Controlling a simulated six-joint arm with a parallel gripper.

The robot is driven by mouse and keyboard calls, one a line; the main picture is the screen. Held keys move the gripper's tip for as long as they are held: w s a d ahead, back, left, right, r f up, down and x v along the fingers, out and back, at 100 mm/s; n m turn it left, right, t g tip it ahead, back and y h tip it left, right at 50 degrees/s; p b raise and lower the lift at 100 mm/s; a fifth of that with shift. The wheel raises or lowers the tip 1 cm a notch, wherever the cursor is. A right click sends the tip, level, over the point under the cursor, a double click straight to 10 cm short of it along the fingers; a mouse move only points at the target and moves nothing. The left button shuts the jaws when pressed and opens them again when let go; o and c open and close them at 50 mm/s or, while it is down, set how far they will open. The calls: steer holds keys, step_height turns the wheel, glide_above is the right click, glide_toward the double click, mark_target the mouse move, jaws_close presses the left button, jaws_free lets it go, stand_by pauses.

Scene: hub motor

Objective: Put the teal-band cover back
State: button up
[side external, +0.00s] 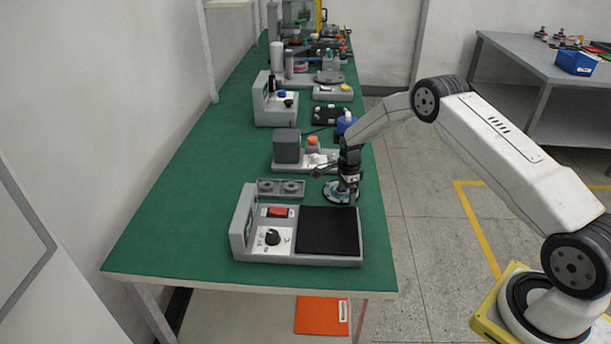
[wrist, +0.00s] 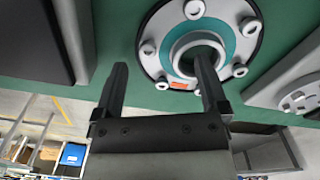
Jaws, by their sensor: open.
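The teal-band cover (wrist: 157,44) is a pale round flange with a teal ring, several bolts around its rim and a raised collar with a dark central bore. It lies on the green bench top, and in the side view it shows partly (side external: 334,193) below my gripper. My gripper (wrist: 160,72) is open, its two fingers apart. In the wrist view one finger overlaps the collar's bore and the other is outside the rim. I cannot tell whether the first finger is inside the bore or only in front of it. In the side view my gripper (side external: 350,187) hides part of the cover.
A grey station with a black pad (side external: 329,230), red switch and black knob stands in front. A grey block with two round seats (side external: 281,188) is left of the cover. Another station (side external: 287,147) with a dark box stands behind. The green bench top (side external: 185,215) is clear at left.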

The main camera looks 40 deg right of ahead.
mark_target(346, 198)
step_height(346, 198, up, 12)
steer(key=shift+f, duration=0.25)
stand_by(0.3)
stand_by(0.4)
steer(key=s+a+r+n+t, duration=0.1)
steer(key=s+a+r+n, duration=0.6)
steer(key=s+a+n, duration=0.65)
steer(key=s+n, duration=0.3)
steer(key=s, duration=0.2)
steer(key=s+a+r+n+t, duration=0.1)
steer(key=s+a+n, duration=0.1)
steer(key=s+n, duration=0.4)
steer(key=shift+s+a+r+t, duration=0.15)
steer(key=shift+s+a+t, duration=0.2)
steer(key=shift+s, duration=0.5)
